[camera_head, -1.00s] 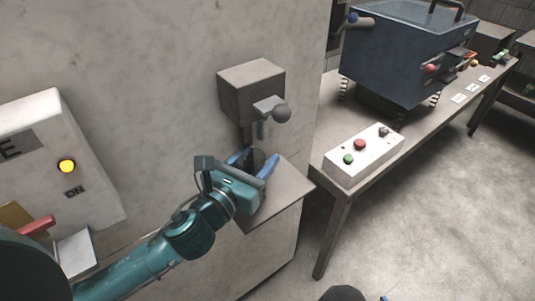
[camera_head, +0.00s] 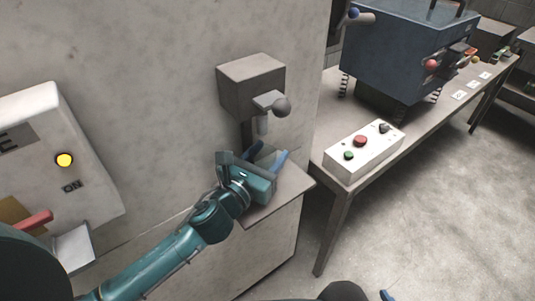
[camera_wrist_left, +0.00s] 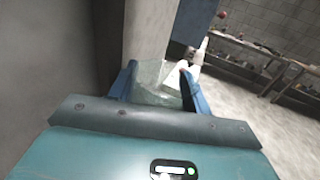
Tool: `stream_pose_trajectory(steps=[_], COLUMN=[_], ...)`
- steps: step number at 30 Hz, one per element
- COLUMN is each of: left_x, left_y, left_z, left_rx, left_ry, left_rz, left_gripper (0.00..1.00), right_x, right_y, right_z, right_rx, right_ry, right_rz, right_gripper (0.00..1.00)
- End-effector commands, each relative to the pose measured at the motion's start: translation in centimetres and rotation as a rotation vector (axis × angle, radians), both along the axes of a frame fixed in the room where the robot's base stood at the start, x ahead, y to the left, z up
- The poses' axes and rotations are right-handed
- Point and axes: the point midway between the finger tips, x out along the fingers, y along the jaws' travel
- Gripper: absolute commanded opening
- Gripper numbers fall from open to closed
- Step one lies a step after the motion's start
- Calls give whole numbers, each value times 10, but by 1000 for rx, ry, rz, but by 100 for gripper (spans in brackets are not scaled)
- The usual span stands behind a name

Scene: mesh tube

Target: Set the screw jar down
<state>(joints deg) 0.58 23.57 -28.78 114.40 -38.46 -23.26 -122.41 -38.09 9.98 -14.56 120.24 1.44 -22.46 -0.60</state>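The screw jar (camera_head: 265,157) is a clear, see-through container between the blue fingers of my left gripper (camera_head: 256,160). It stands just below the spout of the grey wall dispenser, over the small ledge. In the left wrist view the jar (camera_wrist_left: 152,82) fills the space between the two fingers of my left gripper (camera_wrist_left: 161,90), which appear to press on its sides. Its base is hidden by the gripper, so I cannot tell whether it touches the ledge. Of my right gripper, only a blue tip (camera_head: 386,295) shows at the bottom edge.
A workbench (camera_head: 333,168) to the right carries a button box (camera_head: 362,153) and a large blue machine (camera_head: 405,50).

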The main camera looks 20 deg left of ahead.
Motion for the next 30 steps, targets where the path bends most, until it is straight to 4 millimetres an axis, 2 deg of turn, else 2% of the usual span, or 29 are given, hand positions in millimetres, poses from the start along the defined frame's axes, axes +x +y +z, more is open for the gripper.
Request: stream_pose_trajectory(steps=[3, 13, 17, 24, 30], left_x=[0, -4, -24, -74, -103], left_y=[0, 1, 6, 20, 29], left_z=[0, 2, 0, -1, 0], left_rx=[0, 1, 2, 0, 0], left_ry=[1, 2, 4, 5, 2], left_rz=[0, 0, -1, -1, 0], left_gripper=[57, 57, 57, 57, 57], right_x=[-1, -4, -4, -4, -3], right_y=[0, 0, 0, 3, 7], right_z=[0, -3, -7, -12, -10], right_rx=[-1, -2, -3, 3, 12], right_ry=[1, 11, 14, 4, -10], right_rz=[3, 3, 3, 8, 21], right_gripper=[73, 73, 73, 73, 73])
